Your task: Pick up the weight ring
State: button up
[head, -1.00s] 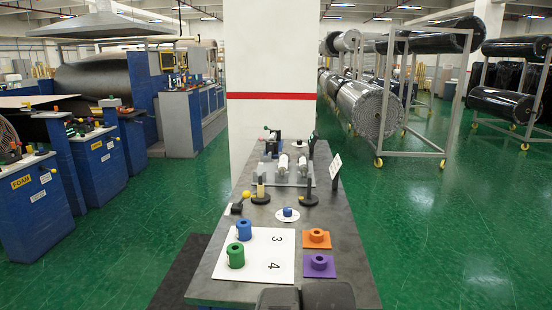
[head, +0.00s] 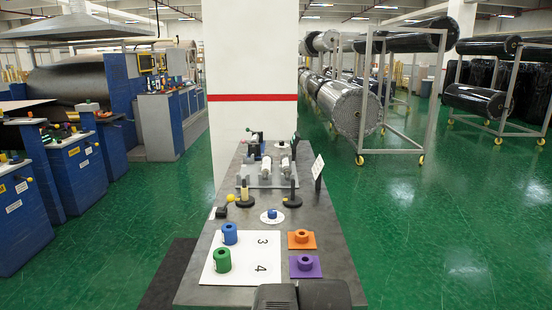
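Several ring-like pieces lie on the grey table; I cannot tell for sure which is the weight ring. A blue hollow cylinder (head: 229,234) and a green hollow cylinder (head: 222,260) stand on a white sheet marked 3 and 4. An orange ring piece (head: 301,236) sits on an orange square, and a purple ring piece (head: 304,263) on a purple square. A small blue piece (head: 271,214) sits on a white disc. My gripper's fingers are not in view; a dark part of mine shows at the bottom edge.
On the table (head: 335,262), a fixture with white rollers (head: 268,172) stands farther back, with black posts and a yellow-knobbed lever (head: 226,206) nearer. A white pillar (head: 251,140) rises behind it. Green floor lies open on the right, and blue cabinets (head: 75,165) stand left.

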aim_at(305, 263)
jog(key=i+j, duration=0.1)
jog(key=i, duration=0.3)
jog(key=i+j, duration=0.1)
jog(key=i, duration=0.35)
jog(key=z, duration=0.05)
